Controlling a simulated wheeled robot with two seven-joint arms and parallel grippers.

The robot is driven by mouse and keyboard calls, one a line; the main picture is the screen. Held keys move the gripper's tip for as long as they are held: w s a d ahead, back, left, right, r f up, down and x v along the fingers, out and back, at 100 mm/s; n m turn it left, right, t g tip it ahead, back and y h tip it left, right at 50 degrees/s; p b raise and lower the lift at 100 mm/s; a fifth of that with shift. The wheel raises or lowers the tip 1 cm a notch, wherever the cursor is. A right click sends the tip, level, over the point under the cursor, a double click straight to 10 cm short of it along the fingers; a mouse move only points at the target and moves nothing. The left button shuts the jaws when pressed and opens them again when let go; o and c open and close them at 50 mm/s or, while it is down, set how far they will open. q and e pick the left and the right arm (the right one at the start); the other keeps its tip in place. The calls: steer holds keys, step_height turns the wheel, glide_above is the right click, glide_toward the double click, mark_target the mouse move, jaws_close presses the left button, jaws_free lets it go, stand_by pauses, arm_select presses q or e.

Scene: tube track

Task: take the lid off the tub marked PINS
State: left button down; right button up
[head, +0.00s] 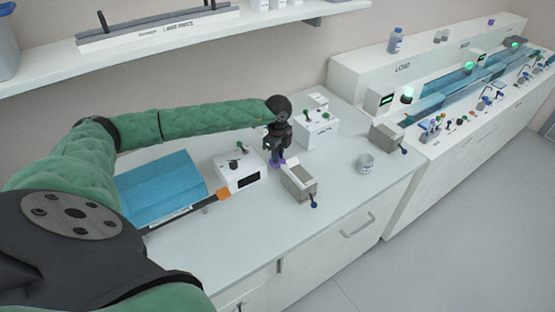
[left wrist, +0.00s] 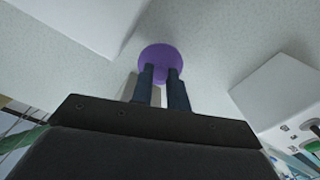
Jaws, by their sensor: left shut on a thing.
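My left gripper (head: 277,155) points down over the counter, between a white box and a grey open bin. It is shut on a purple round thing (head: 277,163), which also shows as a purple disc (left wrist: 161,62) at the fingertips in the left wrist view. I cannot tell whether this is a lid, or whether it touches the counter. My right gripper is not in view.
The white box (head: 239,172) with a dark slot is left of the gripper, the grey bin (head: 299,183) right of it. Another white box (head: 316,130) and grey bin (head: 386,136) stand farther back. A blue panel (head: 160,188) lies left. Counter (head: 335,205) around the tub is clear.

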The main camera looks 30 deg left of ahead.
arm_select(q)
steer(key=shift+f+p, duration=0.45)
steer(key=shift+f, duration=1.15)
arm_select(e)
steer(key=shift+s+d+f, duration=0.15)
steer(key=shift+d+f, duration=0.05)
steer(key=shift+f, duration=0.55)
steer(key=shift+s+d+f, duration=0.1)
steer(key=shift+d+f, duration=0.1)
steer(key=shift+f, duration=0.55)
arm_select(q)
steer(key=shift+f, duration=0.2)
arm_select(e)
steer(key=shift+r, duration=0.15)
arm_select(q)
steer(key=c, duration=1.4)
jaws_free()
steer(key=shift+r, duration=0.1)
steer(key=shift+o, duration=0.2)
steer(key=shift+r, duration=0.1)
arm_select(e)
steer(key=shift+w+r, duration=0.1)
